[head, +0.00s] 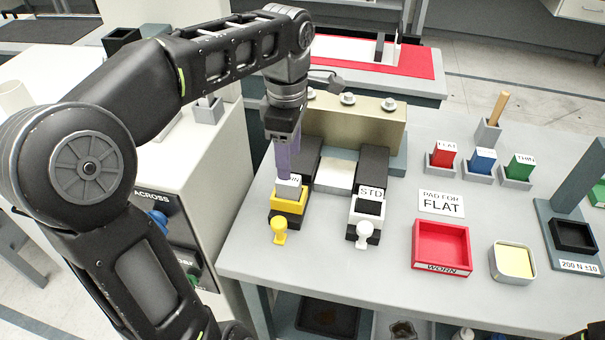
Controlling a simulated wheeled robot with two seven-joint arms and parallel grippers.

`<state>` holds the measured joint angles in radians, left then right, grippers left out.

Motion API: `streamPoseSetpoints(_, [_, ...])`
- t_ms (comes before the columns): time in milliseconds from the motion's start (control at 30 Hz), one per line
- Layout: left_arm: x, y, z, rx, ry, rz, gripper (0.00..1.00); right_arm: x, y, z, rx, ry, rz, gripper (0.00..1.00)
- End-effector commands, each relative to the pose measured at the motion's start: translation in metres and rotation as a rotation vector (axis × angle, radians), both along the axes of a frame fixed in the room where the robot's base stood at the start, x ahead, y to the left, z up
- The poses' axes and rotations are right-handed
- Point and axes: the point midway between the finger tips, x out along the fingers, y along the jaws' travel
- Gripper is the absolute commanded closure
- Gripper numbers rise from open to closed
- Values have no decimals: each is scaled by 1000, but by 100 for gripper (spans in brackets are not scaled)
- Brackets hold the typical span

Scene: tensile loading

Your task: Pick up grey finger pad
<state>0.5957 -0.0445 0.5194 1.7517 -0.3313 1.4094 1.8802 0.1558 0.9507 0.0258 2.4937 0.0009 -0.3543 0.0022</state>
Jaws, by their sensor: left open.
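A grey block (288,190), which looks like the grey finger pad, sits upright in a yellow holder (290,206) near the left side of the grey bench. A white label behind it is partly covered. My left gripper (288,174) points down directly above the grey block, with its purple finger close to the block's top. It is open; whether it touches the block cannot be told. The far finger is hidden.
A white STD holder (367,218) with a black block stands to the right. Yellow (279,231) and white knobs sit in front. Dark blocks and a beige box (355,122) stand behind. A red WORN tray (441,247) and yellow-filled tin (513,262) are further right. The bench's front middle is clear.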

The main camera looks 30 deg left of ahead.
Motion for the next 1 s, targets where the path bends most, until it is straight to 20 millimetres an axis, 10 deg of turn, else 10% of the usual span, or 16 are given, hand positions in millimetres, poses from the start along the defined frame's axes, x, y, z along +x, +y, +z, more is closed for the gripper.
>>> streamPoseSetpoints(1000, [0,1,-35,0,4,1,44,0,0,-4,2,-2,1,47])
